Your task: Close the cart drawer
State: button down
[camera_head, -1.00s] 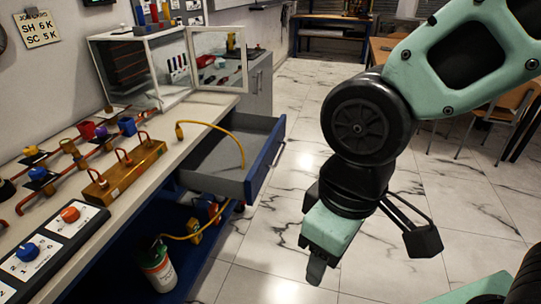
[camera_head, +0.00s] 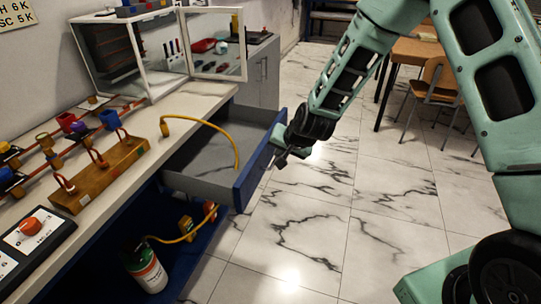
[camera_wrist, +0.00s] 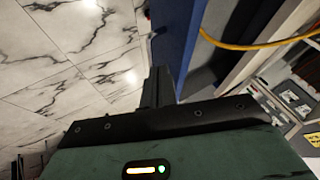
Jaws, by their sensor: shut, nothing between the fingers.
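The cart drawer (camera_head: 207,160) stands pulled out from under the worktop, with a grey inside and a blue front panel (camera_head: 258,170). In the wrist view the blue panel (camera_wrist: 174,40) runs up from the fingers. My gripper (camera_head: 281,160) is shut and empty, at the outer face of the panel near its far end. The shut fingers also show in the wrist view (camera_wrist: 158,88), right by the panel. I cannot tell whether they touch it.
A yellow cable (camera_head: 215,128) arches from the worktop down into the drawer. A glass-doored cabinet (camera_head: 150,55) stands on the worktop behind. A green and white cylinder (camera_head: 146,267) stands on the lower shelf. The marble floor (camera_head: 320,225) right of the drawer is clear; chairs stand farther back.

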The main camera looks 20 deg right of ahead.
jog(key=p, duration=0.1)
send_near(264, 165)
jog(key=x, duration=0.5)
jog(key=shift+d, duration=0.15)
